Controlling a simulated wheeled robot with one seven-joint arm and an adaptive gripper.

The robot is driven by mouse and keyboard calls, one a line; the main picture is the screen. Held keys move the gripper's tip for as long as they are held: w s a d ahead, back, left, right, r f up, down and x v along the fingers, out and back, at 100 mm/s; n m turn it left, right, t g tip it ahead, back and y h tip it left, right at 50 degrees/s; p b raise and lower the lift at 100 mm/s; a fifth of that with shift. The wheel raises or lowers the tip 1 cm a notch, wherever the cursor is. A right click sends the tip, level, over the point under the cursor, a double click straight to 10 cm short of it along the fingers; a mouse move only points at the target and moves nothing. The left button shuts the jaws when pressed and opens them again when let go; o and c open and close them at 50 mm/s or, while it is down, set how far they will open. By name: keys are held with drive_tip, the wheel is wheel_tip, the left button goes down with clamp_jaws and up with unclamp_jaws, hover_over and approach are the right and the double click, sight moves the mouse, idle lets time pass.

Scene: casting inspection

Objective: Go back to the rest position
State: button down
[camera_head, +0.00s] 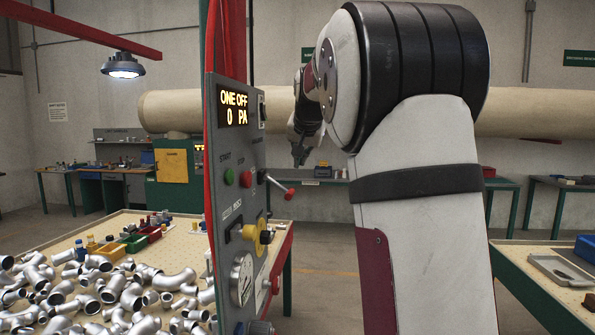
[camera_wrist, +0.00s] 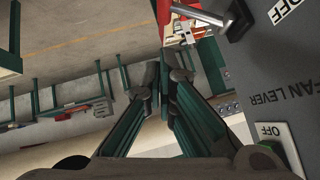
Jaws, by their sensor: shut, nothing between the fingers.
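My gripper (camera_wrist: 166,78) is shut and empty in the wrist view, its two dark green fingers meeting at the tips. In the head view my gripper (camera_head: 299,155) is small and dark, pointing down beyond the grey control panel (camera_head: 222,155) and partly behind my arm. The panel's display reads ONE OFF 0 PA. The panel also fills the right side of the wrist view (camera_wrist: 275,60), with OFF and FAN LEVER labels. A metal lever (camera_wrist: 235,22) shows near the fingertips; I cannot tell whether they touch it.
A table at left holds many metal pipe fittings (camera_head: 150,285) and small coloured bins (camera_head: 133,243). A red-handled lever (camera_head: 277,184) juts right from the panel. Another table (camera_head: 535,270) with a grey tray (camera_head: 560,270) stands at right. Some open floor (camera_head: 325,260) shows between.

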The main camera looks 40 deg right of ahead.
drive_tip(key=shift+b+v, duration=0.4)
drive_tip(key=shift+v, duration=2.15)
drive_tip(key=shift+s, duration=0.15)
drive_tip(key=s+a+f+n+y, duration=0.1)
drive_tip(key=s+a+f+n, duration=0.15)
drive_tip(key=a, duration=0.45)
drive_tip(key=s+a+f+n+y, duration=0.1)
drive_tip(key=s+a+f+y, duration=0.1)
drive_tip(key=s+a, duration=0.3)
drive_tip(key=s+a+f+n+g+y, duration=0.2)
drive_tip(key=s+a+f+n, duration=0.5)
drive_tip(key=s+a+f, duration=0.9)
drive_tip(key=s+a, duration=0.3)
drive_tip(key=a, duration=0.1)
drive_tip(key=shift+s+a+f, duration=0.2)
drive_tip(key=shift+s+f, duration=0.05)
drive_tip(key=shift+f, duration=0.1)
drive_tip(key=shift+d+n, duration=0.1)
drive_tip(key=shift+n, duration=0.15)
